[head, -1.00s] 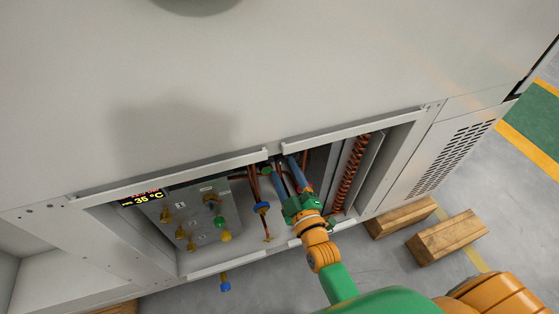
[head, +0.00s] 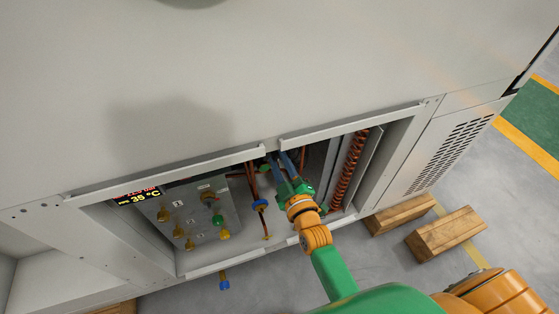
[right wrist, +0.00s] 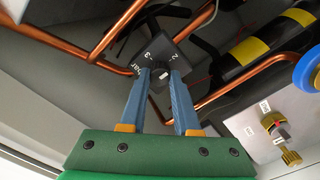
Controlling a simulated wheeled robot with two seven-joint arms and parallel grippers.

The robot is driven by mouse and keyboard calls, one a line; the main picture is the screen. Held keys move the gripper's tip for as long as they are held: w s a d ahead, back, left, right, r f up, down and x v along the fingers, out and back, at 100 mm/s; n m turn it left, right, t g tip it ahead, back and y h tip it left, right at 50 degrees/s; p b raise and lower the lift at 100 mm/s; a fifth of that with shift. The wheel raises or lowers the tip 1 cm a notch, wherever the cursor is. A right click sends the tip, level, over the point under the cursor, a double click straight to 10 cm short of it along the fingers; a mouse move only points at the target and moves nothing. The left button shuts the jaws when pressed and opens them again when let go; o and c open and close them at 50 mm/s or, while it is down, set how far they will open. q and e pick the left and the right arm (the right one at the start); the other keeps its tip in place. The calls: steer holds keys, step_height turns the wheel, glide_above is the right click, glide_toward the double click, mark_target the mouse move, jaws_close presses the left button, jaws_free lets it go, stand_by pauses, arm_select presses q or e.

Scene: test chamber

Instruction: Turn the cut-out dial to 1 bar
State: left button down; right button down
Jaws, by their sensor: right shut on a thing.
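The cut-out dial (right wrist: 160,76) is a small dark round knob with a light mark, on a black square plate (right wrist: 158,52) printed with "bar", "2" and "3" in the right wrist view. My right gripper (right wrist: 161,78) has its two blue fingers on either side of the knob and is shut on it. In the head view my right gripper (head: 282,163) reaches into the open bay, and the dial cannot be made out there. The knob's exact setting is hard to read. My left gripper is not in view.
Copper pipes (right wrist: 100,52) run close around the plate. A black cylinder with yellow bands (right wrist: 266,45) and a blue handwheel (right wrist: 309,70) are to the right. A valve panel (head: 205,215) stands left in the bay, a copper coil (head: 348,168) right. Wooden blocks (head: 447,232) lie on the floor.

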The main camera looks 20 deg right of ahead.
steer(key=shift+r+m+p, duration=0.1)
steer(key=shift+m+p, duration=0.45)
steer(key=shift+m, duration=0.65)
steer(key=m+p, duration=0.1)
steer(key=m, duration=0.3)
steer(key=shift+m, duration=0.3)
steer(key=m+p, duration=0.1)
steer(key=m, duration=0.3)
steer(key=shift+d, duration=0.1)
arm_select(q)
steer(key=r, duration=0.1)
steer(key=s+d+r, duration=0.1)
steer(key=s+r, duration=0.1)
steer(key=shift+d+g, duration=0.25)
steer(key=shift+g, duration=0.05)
arm_select(e)
steer(key=m, duration=0.6)
steer(key=shift+m, duration=0.4)
steer(key=c, duration=0.6)
jaws_free()
steer(key=shift+c, duration=0.2)
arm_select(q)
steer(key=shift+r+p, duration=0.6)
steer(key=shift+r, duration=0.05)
arm_select(e)
steer(key=s, duration=0.7)
